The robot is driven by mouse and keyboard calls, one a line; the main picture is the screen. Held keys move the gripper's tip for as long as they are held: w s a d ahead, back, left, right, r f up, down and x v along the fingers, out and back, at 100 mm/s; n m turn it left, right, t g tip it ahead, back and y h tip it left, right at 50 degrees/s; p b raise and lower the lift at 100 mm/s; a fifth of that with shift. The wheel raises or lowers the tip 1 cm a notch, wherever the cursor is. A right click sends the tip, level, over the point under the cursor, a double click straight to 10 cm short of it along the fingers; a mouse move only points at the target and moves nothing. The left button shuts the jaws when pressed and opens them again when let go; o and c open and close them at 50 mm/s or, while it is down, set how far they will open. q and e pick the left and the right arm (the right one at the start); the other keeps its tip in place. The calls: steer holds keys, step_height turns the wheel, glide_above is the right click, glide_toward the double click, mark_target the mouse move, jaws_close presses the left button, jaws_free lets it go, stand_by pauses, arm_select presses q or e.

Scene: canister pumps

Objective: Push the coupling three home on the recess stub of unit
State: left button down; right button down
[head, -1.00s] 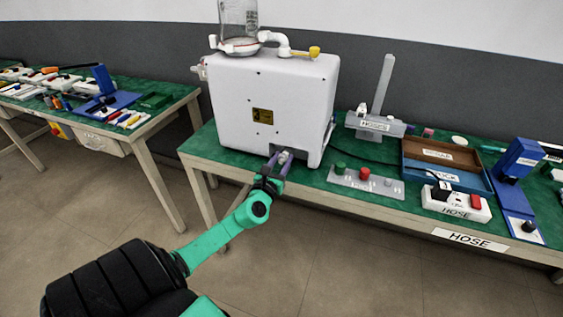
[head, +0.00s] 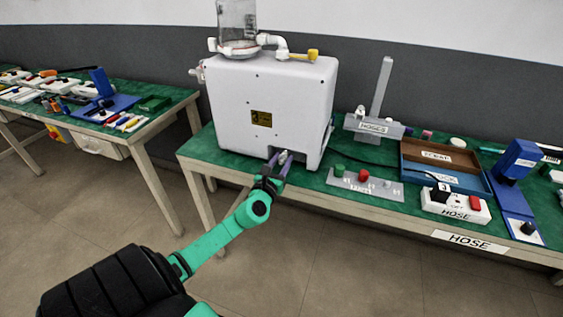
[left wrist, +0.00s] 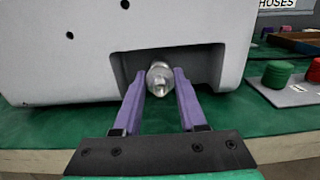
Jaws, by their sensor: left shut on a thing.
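The white unit (head: 275,95) stands on the green bench, with a glass jar on top. A recess opens low in its front face; it also shows in the left wrist view (left wrist: 196,62). My left gripper (head: 283,157) reaches up to this recess, its purple fingers at the opening. In the left wrist view the fingers (left wrist: 160,84) are shut on a metallic, rounded coupling (left wrist: 159,78), held near the fingertips at the recess. The stub behind the coupling is hidden, so I cannot tell how far the coupling sits on it. My right gripper is not in view.
Right of the unit lies a grey plate (head: 340,181) with green and red knobs; a hose stand (head: 377,124), a brown tray (head: 441,152) and a white switch box (head: 455,206) stand further right. A second bench (head: 150,122) is at the left.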

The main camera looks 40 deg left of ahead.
arm_select(q)
steer(key=shift+c, duration=1.9)
jaws_free()
steer(key=shift+s+d+f, duration=0.1)
steer(key=shift+s+d, duration=0.05)
steer(key=shift+s, duration=0.1)
steer(key=b+v, duration=0.1)
steer(key=v, duration=1.3)
